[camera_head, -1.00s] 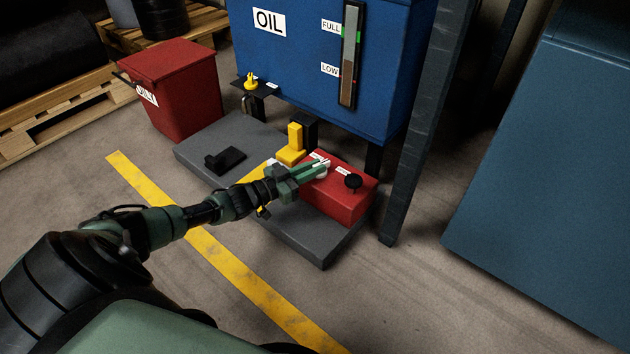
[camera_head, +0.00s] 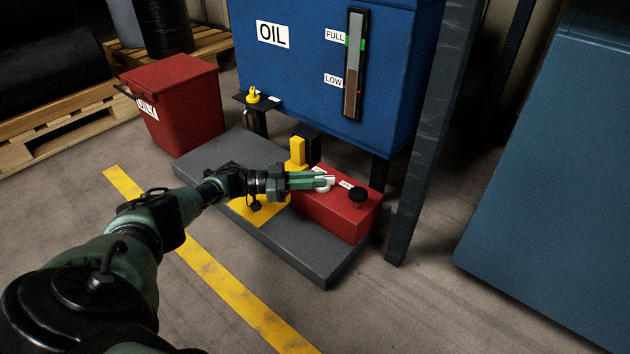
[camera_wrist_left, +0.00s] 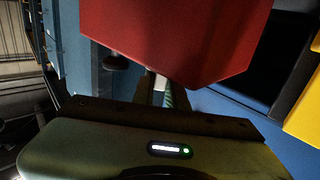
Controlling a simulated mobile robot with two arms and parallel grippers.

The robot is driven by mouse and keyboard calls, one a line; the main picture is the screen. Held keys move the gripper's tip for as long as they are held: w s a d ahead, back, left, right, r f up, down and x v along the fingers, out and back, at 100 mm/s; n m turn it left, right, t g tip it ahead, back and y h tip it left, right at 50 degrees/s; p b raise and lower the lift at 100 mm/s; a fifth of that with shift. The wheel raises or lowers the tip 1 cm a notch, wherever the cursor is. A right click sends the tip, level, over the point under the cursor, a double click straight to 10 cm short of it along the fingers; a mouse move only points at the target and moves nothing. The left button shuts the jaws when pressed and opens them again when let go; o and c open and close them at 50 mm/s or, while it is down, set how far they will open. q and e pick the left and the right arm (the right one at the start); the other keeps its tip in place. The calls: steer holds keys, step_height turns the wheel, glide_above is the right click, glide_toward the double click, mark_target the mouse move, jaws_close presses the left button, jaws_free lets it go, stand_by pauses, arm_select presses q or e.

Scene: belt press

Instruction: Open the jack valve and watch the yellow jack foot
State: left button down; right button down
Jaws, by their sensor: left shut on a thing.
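A red box (camera_head: 335,212) sits on a dark grey platform (camera_head: 300,250). It has a small white valve handle (camera_head: 328,180) on top and a black knob (camera_head: 358,194) beside it. My left gripper (camera_head: 324,182) comes in from the left, shut on the white handle, and its fingers partly hide it. The yellow jack foot (camera_head: 297,153) stands upright behind the gripper, against a black block. In the left wrist view the red box (camera_wrist_left: 175,40) fills the top, with the fingers (camera_wrist_left: 162,88) below it and a yellow part (camera_wrist_left: 305,110) at right. My right gripper is not in view.
A blue oil tank (camera_head: 310,65) with a level gauge stands behind on dark legs. A red bin (camera_head: 175,105) stands at left. A dark post (camera_head: 432,130) and a blue cabinet (camera_head: 550,180) stand at right. A yellow line (camera_head: 220,270) crosses the open floor.

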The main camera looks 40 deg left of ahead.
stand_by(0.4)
arm_select(q)
steer(key=c, duration=1.4)
jaws_free()
steer(key=shift+c, duration=0.2)
steer(key=v, duration=0.7)
steer(key=shift+s+a+p, duration=0.25)
steer(key=shift+a+p, duration=0.05)
steer(key=shift+p, duration=0.05)
